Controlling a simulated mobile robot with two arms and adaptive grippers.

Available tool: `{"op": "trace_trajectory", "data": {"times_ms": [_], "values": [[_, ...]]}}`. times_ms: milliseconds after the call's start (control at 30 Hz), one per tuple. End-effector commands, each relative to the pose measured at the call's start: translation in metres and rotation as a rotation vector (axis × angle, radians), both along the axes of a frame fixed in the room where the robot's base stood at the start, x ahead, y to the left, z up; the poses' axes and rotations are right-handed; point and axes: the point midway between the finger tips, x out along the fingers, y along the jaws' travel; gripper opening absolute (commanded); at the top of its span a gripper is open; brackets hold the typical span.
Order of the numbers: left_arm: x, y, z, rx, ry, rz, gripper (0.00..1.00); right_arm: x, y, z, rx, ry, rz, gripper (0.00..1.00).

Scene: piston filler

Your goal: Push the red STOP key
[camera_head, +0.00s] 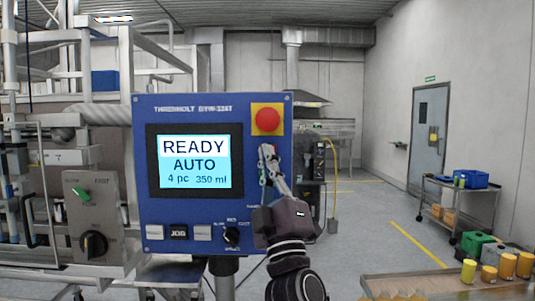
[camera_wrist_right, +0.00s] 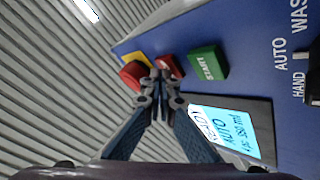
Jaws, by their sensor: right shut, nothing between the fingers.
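The blue control panel (camera_head: 190,102) faces me, with a screen (camera_head: 195,162) reading READY, AUTO, 4 pc 350 ml. My right gripper (camera_head: 267,153) is shut and empty, its tips in front of the panel just below the red mushroom button. In the right wrist view the red STOP key (camera_wrist_right: 171,63) lies just beyond the fingertips (camera_wrist_right: 162,78), which partly cover it. Its lettering is mostly hidden, and I cannot tell whether the tips touch it. The green START key (camera_wrist_right: 207,64) is beside it. In the head view my gripper hides both keys. My left gripper is out of view.
A red mushroom button (camera_head: 267,120) on a yellow plate sits close above the fingertips. Small keys and a black knob (camera_head: 231,235) line the panel's bottom. A table (camera_head: 450,284) with yellow containers stands at lower right. The floor behind is partly open.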

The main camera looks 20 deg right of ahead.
Motion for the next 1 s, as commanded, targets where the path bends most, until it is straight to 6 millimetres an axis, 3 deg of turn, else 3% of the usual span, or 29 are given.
{"op": "trace_trajectory", "data": {"times_ms": [400,1000], "values": [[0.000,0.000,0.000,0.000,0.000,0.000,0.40,0.001,-0.001,0.000,0.001,0.002,-0.001,0.00],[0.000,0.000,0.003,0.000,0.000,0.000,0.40,-0.015,0.004,-0.001,0.000,0.001,0.000,0.00]]}}
